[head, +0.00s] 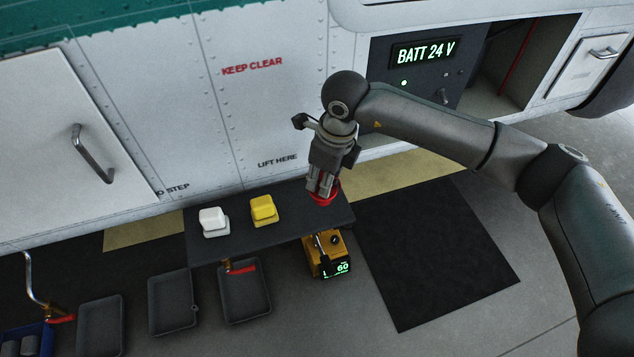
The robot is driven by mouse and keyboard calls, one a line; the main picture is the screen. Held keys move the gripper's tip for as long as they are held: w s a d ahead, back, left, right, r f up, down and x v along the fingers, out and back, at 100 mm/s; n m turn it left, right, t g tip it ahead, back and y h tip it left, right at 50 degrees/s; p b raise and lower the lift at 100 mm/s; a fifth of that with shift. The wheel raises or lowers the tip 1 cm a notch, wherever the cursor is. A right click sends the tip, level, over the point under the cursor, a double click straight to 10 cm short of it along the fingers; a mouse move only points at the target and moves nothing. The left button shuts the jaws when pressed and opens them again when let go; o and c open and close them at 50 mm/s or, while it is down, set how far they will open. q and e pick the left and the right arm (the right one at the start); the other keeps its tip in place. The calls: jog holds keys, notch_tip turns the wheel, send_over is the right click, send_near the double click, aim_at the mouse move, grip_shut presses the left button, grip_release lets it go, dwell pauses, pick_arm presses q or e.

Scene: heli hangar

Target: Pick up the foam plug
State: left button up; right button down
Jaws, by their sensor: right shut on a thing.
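My right gripper (318,190) points down over the right end of a dark bench (285,226). It is shut on a red piece (324,201), which looks like a foam plug; the fingers hide much of it. I cannot tell whether the red piece still touches the bench. A yellow block-shaped plug (263,207) and a white one (213,219) sit apart on the bench, to the left of the gripper. My left gripper is not in view.
A yellow device (316,262) with a lit display stands by the bench's front edge. Dark trays (244,289) lie on the floor at front left. A white panelled helicopter side (235,110) rises behind. A dark mat (437,255) to the right is clear.

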jog(key=s+d+r+b, duration=0.2)
jog(key=s+d+r, duration=0.3)
jog(key=s, duration=0.4)
jog(key=shift+s+d+r+b, duration=0.2)
jog(key=shift+s+r+b, duration=0.15)
jog(key=shift+r, duration=0.35)
